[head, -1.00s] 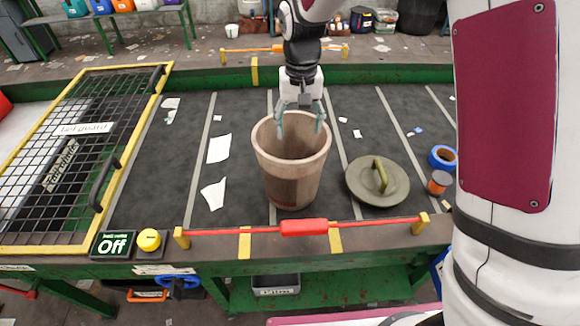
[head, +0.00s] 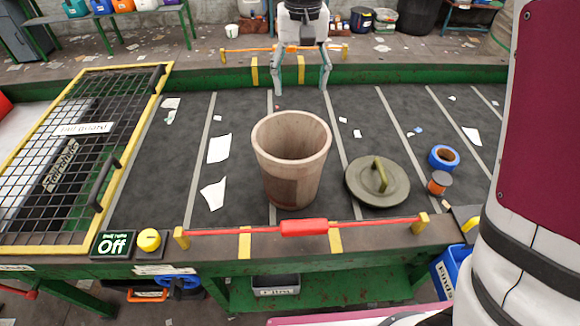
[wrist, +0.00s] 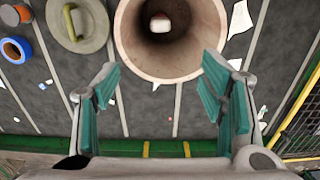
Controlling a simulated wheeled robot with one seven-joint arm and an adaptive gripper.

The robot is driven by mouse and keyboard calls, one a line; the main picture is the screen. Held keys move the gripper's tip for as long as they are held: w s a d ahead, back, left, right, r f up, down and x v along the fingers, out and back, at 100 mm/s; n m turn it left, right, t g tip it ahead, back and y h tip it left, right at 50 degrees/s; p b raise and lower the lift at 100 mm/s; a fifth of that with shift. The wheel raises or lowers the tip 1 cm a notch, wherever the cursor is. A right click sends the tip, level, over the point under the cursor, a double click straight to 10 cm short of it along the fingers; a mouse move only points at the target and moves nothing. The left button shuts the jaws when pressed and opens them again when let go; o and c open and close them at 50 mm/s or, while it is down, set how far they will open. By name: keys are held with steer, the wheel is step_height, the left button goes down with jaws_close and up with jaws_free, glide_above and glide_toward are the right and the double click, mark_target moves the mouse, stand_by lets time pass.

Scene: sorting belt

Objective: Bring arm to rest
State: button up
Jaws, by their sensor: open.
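My gripper (head: 301,88) is open and empty, raised above the far side of the belt and pointing down. In the wrist view its teal fingers (wrist: 170,98) stand wide apart, with the bin's mouth beyond them. A brown bin (head: 291,165) stands upright on the dark belt (head: 345,215). Its open mouth shows in the wrist view (wrist: 205,72), with a small pale and reddish thing (wrist: 160,22) at the bottom. An olive lid (head: 362,195) with a handle lies flat on the belt, to the right of the bin and apart from it.
A blue tape roll (head: 434,160) and an orange-brown jar (head: 438,184) stand right of the lid. Paper scraps (head: 219,149) lie about. A yellow-framed mesh guard (head: 140,122) covers the left.

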stand_by(0.3)
steer(key=s+d+r+t, duration=0.3)
steer(key=s+d+r, duration=0.55)
steer(key=s, duration=0.35)
steer(key=s+d+f+t, duration=0.1)
steer(key=s+d, duration=0.4)
steer(key=s, duration=0.8)
steer(key=shift+s+f+t, duration=0.15)
steer(key=shift+s+t, duration=0.25)
steer(key=shift+t, duration=0.4)
